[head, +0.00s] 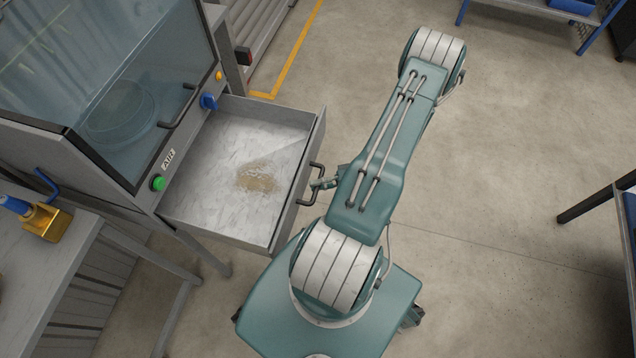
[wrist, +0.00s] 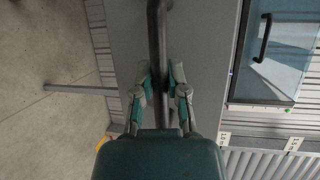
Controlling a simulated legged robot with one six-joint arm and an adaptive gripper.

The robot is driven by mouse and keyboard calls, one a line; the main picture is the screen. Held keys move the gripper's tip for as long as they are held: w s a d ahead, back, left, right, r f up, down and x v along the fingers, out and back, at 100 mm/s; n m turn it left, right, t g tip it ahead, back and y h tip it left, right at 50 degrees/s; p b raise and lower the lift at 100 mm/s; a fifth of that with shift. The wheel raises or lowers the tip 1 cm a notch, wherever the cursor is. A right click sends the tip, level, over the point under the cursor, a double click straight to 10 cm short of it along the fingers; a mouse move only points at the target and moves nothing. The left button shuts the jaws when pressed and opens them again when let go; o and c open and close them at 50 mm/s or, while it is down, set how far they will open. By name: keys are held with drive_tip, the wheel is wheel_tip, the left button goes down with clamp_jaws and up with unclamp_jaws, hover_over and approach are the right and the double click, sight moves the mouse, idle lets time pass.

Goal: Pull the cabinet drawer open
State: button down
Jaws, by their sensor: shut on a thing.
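The grey drawer (head: 215,155) stands well out of the cabinet (head: 178,140) in the head view. Its pale floor shows, with a patch of brown grit (head: 258,177) on it. A dark bar handle (head: 300,202) is on the drawer's front. My gripper (head: 322,183) is at the handle, partly hidden behind my arm. In the wrist view, my gripper (wrist: 161,75) has one finger on each side of the handle bar (wrist: 156,30) and is shut on it. The grey drawer front (wrist: 205,60) lies behind the bar.
The cabinet has a clear hood (head: 120,95), a blue knob (head: 209,101) and a green button (head: 158,183). A bench (head: 55,270) with a gold and blue tool (head: 45,220) stands at lower left. Open concrete floor (head: 510,150) lies to the right; a blue-framed rack (head: 590,205) is at the right edge.

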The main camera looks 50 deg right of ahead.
drive_tip(key=c, duration=0.6)
unclamp_jaws()
drive_tip(key=shift+a+f, duration=0.1)
drive_tip(key=shift+a, duration=0.05)
drive_tip(key=shift+c, duration=0.2)
drive_tip(key=v, duration=1.2)
